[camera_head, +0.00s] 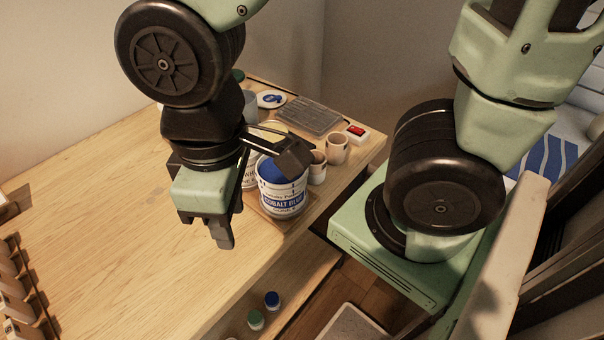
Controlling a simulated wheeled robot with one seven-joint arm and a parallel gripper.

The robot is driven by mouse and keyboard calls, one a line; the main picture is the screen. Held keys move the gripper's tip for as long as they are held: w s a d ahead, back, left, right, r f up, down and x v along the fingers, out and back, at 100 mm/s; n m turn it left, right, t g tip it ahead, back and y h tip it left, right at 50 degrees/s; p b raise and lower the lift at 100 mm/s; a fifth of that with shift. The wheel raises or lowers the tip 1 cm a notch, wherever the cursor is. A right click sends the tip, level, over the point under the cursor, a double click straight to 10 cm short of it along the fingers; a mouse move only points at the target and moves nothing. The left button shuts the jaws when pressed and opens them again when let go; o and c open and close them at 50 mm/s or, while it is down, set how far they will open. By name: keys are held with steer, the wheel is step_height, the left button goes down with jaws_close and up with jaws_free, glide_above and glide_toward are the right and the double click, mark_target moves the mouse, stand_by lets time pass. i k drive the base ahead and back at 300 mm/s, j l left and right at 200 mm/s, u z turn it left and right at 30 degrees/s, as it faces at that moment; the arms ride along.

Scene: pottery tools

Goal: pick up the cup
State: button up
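Two small pale cups stand on the wooden table near its right edge. One cup (338,149) is farther back. The other cup (317,168) is nearer and partly hidden by the black part on my wrist and the blue-labelled tub. Both look upright. My gripper (222,236) points down over the table, left of the tub and well apart from both cups. Its dark fingertips are seen at a steep angle, so its opening is unclear. I see nothing held in it.
The cobalt blue tub (284,200) stands on a wooden board, beside another pale tub (250,175). Small jars (256,319) sit below. The table's left is mostly clear.

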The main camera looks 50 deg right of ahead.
mark_target(316, 176)
steer(key=j+z, duration=0.2)
steer(key=z, duration=0.15)
steer(key=j+z, duration=0.15)
steer(key=z, duration=0.25)
steer(key=k+j+z, duration=0.1)
steer(key=z, duration=0.25)
